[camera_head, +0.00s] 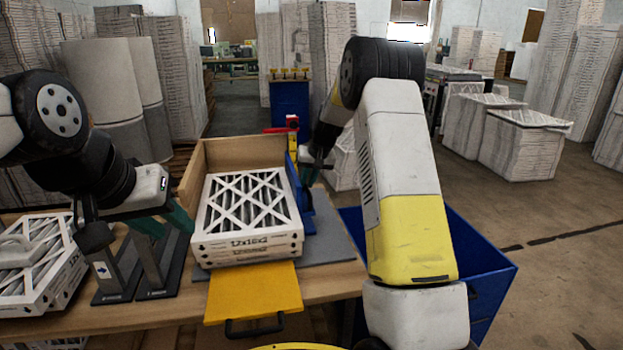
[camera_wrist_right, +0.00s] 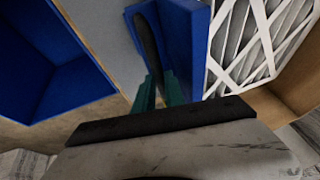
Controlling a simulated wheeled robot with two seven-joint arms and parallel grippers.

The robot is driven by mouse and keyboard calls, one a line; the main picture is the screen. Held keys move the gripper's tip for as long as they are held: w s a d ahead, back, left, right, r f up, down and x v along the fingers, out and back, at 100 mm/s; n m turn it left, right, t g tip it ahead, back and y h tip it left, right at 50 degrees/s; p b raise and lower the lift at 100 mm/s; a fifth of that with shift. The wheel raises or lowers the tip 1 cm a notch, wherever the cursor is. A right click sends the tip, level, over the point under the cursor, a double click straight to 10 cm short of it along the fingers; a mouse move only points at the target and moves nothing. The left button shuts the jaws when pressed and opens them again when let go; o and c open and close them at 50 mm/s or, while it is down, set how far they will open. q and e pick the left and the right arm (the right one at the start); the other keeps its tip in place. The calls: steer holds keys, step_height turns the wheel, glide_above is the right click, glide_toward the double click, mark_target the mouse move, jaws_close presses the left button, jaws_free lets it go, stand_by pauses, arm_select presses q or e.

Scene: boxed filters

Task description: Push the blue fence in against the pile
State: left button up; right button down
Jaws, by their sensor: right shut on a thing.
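The pile of white boxed filters (camera_head: 247,218) stands in a wooden corner frame (camera_head: 240,152). The blue fence (camera_head: 306,210) stands upright along the pile's right side; in the right wrist view the fence (camera_wrist_right: 187,45) is close beside the white lattice of the pile (camera_wrist_right: 255,40), and I cannot tell whether they touch. My right gripper (camera_head: 312,172) is at the fence. Its teal fingers (camera_wrist_right: 160,92) are shut on a part of the fence, with their tips partly hidden. My left gripper (camera_head: 165,220) is open and empty, left of the wooden frame.
A yellow plate (camera_head: 255,291) with a black handle juts out in front of the pile. Other filters (camera_head: 38,262) lie at the left of the table, beside dark upright stands (camera_head: 118,275). A blue bin (camera_head: 488,275) stands right of the table. A grey mat (camera_head: 333,240) lies beside the fence.

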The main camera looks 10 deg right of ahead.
steer(key=shift+a, duration=0.35)
steer(key=c, duration=1.7)
jaws_free()
steer(key=shift+s, duration=0.1)
steer(key=v, duration=0.7)
steer(key=shift+d+r, duration=0.2)
steer(key=shift+r, duration=0.15)
steer(key=shift+s+r, duration=0.1)
steer(key=shift+s, duration=0.05)
steer(key=s+r+t, duration=0.1)
steer(key=s+r, duration=0.5)
steer(key=s, duration=0.3)
steer(key=s+r, duration=0.5)
steer(key=s, duration=0.3)
steer(key=s+a+f, duration=0.1)
steer(key=s, duration=2.2)
steer(key=shift+f+n+t, duration=0.25)
steer(key=shift+n+t, duration=0.05)
steer(key=shift+t, duration=0.1)
